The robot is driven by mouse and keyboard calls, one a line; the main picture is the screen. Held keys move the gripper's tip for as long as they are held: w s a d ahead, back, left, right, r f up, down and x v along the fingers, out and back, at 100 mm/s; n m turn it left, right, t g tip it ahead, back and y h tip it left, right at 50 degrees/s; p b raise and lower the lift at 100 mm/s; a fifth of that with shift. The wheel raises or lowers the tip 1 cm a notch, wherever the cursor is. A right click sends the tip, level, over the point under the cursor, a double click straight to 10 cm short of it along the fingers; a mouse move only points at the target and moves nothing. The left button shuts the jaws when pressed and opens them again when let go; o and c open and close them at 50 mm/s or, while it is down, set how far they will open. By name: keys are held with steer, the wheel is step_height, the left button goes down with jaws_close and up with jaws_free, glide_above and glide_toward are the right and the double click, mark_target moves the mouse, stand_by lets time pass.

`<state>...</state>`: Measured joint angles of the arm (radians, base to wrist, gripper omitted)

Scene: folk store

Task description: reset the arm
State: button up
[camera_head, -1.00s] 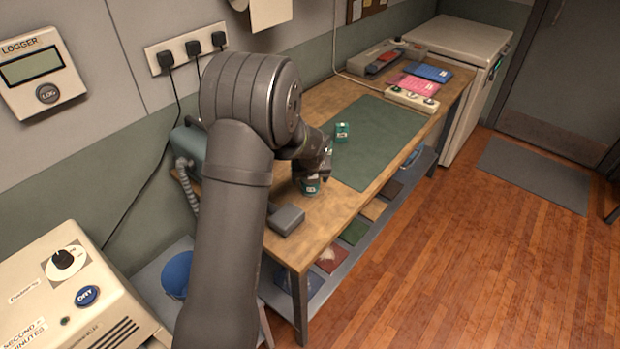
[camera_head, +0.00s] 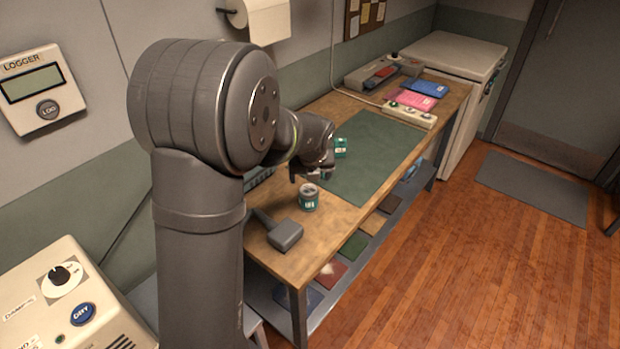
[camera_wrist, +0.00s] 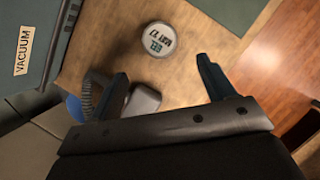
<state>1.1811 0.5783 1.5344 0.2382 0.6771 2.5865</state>
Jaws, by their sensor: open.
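My gripper (camera_head: 312,177) is open and empty above the near part of the wooden workbench (camera_head: 335,215). In the wrist view its two fingers (camera_wrist: 165,85) are spread wide. A small green can with a pale lid (camera_head: 309,198) stands upright on the bench, below and apart from the fingers. In the wrist view the lid (camera_wrist: 158,39) shows printed lettering, beyond the fingertips. A second green container (camera_head: 340,148) stands on the green mat (camera_head: 372,150), partly hidden by my wrist.
A grey block-shaped tool (camera_head: 285,235) lies at the bench's near end. A box labelled VACUUM (camera_wrist: 30,45) stands beside the bench. A control strip (camera_head: 409,115), pink packet (camera_head: 409,100) and blue packet (camera_head: 427,89) lie at the far end.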

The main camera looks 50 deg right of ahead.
mark_target(309, 189)
steer(key=shift+f, duration=0.1)
steer(key=x, duration=1.2)
steer(key=shift+f, duration=0.1)
step_height(309, 189, up, 2)
steer(key=shift+r, duration=0.7)
steer(key=shift+f, duration=0.1)
